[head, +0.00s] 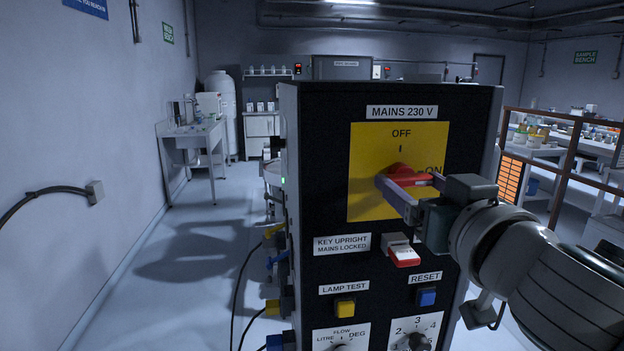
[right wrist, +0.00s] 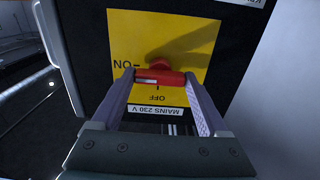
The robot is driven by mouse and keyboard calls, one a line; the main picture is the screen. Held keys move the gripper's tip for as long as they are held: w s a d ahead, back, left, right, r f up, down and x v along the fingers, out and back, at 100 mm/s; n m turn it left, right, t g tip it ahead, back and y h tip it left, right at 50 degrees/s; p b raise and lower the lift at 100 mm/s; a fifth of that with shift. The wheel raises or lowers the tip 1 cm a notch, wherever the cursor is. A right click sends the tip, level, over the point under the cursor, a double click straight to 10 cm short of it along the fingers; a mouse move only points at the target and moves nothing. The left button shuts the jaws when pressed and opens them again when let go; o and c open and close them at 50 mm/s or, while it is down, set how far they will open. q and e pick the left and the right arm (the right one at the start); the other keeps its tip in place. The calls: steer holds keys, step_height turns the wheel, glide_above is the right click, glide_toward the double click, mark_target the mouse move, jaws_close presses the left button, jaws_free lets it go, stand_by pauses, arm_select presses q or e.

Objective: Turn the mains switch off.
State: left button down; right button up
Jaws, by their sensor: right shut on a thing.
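The mains switch is a red rotary handle (head: 404,173) on a yellow plate (head: 368,205) marked OFF at the top and ON at the right, under the label MAINS 230 V. The handle lies about level, towards ON. My right gripper (head: 411,182) is shut on the handle, and its fingers hide part of it and of the ON side. In the right wrist view the picture is upside down: the red handle (right wrist: 162,77) sits between the two fingertips, with ON at its left and OFF below it. My left gripper is not in view.
Below the switch are a red-and-white tagged part (head: 403,252) beside the label KEY UPRIGHT MAINS LOCKED, a yellow lamp test button (head: 345,307), a blue reset button (head: 427,297) and dials. Cables hang at the cabinet's left. The floor further left is clear.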

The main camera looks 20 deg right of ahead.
steer(key=c, duration=0.6)
steer(key=shift+c, duration=0.2)
steer(key=n, duration=0.4)
steer(key=shift+n, duration=0.3)
steer(key=n, duration=0.4)
steer(key=shift+r+n+p, duration=0.1)
steer(key=shift+n+p, duration=0.2)
steer(key=n, duration=0.5)
steer(key=shift+p, duration=0.3)
steer(key=n, duration=0.3)
steer(key=shift+n, duration=0.3)
